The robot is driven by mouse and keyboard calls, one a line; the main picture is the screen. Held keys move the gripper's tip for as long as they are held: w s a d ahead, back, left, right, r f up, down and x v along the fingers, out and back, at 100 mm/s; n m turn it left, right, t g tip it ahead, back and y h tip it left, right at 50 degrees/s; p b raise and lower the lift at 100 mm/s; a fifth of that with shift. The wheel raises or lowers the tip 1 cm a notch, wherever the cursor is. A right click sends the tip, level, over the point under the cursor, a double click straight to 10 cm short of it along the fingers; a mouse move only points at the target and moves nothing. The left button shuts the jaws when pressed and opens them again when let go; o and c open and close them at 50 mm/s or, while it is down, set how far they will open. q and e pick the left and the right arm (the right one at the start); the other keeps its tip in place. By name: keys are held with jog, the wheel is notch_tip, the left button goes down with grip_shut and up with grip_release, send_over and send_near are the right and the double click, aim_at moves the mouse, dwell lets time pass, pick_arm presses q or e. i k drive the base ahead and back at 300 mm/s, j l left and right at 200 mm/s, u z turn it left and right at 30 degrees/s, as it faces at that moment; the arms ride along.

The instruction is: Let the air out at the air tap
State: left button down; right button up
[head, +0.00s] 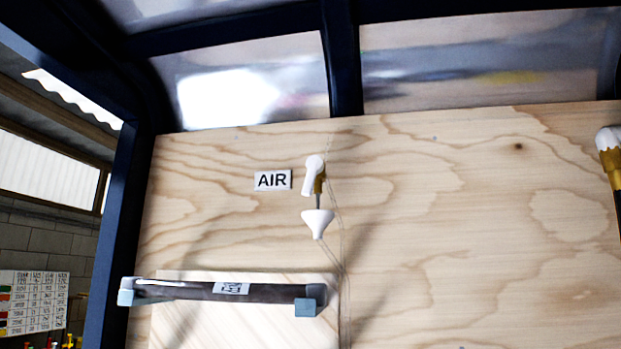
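The air tap (314,178) is on the upright plywood wall, right of a white label reading AIR (273,180). It has a white lever handle that points down and slightly left, over a brass-coloured body. A thin stem runs down from it to a white funnel-shaped piece (318,222). Neither of my grippers is in the head view, and nothing touches the tap.
A dark tube with grey-blue end caps (265,291) lies horizontally across a paler board below the tap. A white-topped brass fitting (609,140) is at the right edge. Dark frame bars (342,55) border the plywood (450,220), which is clear around the tap.

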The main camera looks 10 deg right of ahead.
aim_at(314, 164)
jog(key=j+z, duration=0.45)
jog(key=k+j+z, duration=0.15)
jog(key=j+z, duration=0.25)
jog(key=k+j+z, duration=0.15)
jog(key=j+z, duration=0.3)
jog(key=j, duration=0.1)
